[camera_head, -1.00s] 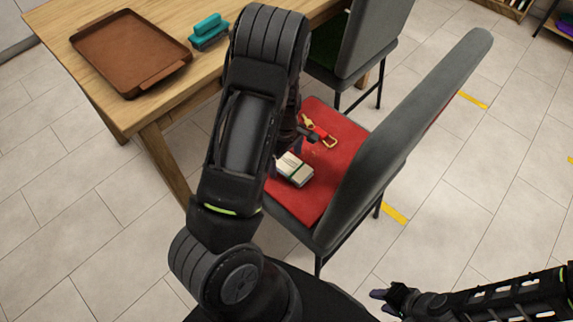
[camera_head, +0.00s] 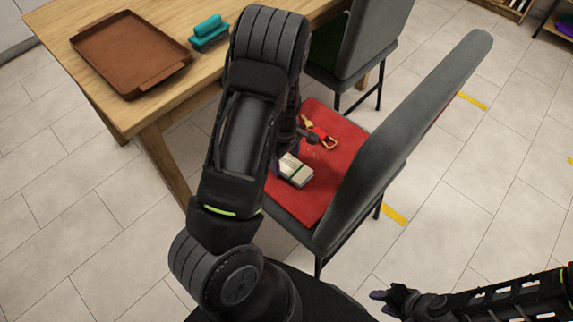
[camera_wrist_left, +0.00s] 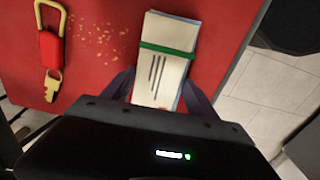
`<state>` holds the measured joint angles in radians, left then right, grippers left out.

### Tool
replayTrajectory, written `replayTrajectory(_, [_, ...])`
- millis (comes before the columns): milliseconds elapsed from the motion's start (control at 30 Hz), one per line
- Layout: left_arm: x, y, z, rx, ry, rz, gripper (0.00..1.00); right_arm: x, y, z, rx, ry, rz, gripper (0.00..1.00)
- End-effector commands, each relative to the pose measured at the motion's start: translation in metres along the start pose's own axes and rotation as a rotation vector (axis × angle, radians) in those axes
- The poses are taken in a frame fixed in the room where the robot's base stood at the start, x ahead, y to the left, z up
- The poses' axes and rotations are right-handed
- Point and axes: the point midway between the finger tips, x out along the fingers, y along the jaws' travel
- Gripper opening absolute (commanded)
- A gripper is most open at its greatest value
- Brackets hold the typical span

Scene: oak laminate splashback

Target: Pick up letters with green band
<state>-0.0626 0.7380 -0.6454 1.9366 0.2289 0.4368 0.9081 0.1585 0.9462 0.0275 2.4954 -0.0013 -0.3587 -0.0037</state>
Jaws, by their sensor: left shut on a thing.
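The letters (camera_head: 296,170) are a pale stack with a green band around it, on the red seat of the near chair. In the left wrist view the letters (camera_wrist_left: 163,62) show the green band across their upper part and dark stripes below it. My left gripper (camera_wrist_left: 160,92) is shut on the letters, one finger on each side of their lower part. In the head view my left arm hides most of that gripper. My right gripper (camera_head: 381,302) is at the lower right, away from the chair, with its fingers apart and empty.
A red and gold key clip (camera_wrist_left: 50,48) lies beside the letters, with crumbs (camera_wrist_left: 98,35) between them. The chair's grey backrest (camera_head: 405,140) rises to the right. A wooden table (camera_head: 120,110) holds a brown tray (camera_head: 130,55) and a teal brush (camera_head: 208,33).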

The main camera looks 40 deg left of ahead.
Motion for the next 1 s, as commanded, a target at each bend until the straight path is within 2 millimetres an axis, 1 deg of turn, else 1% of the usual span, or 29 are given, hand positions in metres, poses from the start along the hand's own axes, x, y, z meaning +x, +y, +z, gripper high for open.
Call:
replayTrajectory(33, [0.000, 0.000, 0.000, 0.000, 0.000, 0.000, 0.49, 0.000, 0.000, 0.000, 0.000, 0.000, 0.000, 0.36])
replayTrajectory(67, [0.000, 0.000, 0.000, 0.000, 0.000, 0.000, 0.47, 0.000, 0.000, 0.000, 0.000, 0.000, 0.000, 0.36])
replayTrajectory(333, [0.000, 0.000, 0.000, 0.000, 0.000, 0.000, 0.25, 0.000, 0.000, 0.000, 0.000, 0.000, 0.000, 0.36])
replayTrajectory(567, [-0.001, 0.000, 0.000, 0.000, 0.000, 0.001, 0.24, 0.000, 0.000, 0.000, 0.000, 0.000, 0.000, 0.36])
replayTrajectory(667, [-0.006, 0.001, 0.000, 0.001, 0.000, 0.001, 0.24, -0.002, -0.001, 0.000, 0.000, 0.000, 0.000, 0.36])
replayTrajectory(767, [-0.017, 0.001, 0.000, 0.001, 0.000, 0.002, 0.24, -0.005, -0.002, 0.000, 0.000, 0.000, 0.000, 0.36])
replayTrajectory(867, [-0.035, 0.002, 0.000, 0.000, 0.000, 0.004, 0.24, -0.010, -0.004, 0.000, 0.000, 0.000, 0.000, 0.36])
replayTrajectory(1000, [-0.064, 0.002, 0.001, 0.002, -0.001, 0.004, 0.24, -0.018, -0.007, 0.000, 0.000, 0.000, 0.000, 0.36])
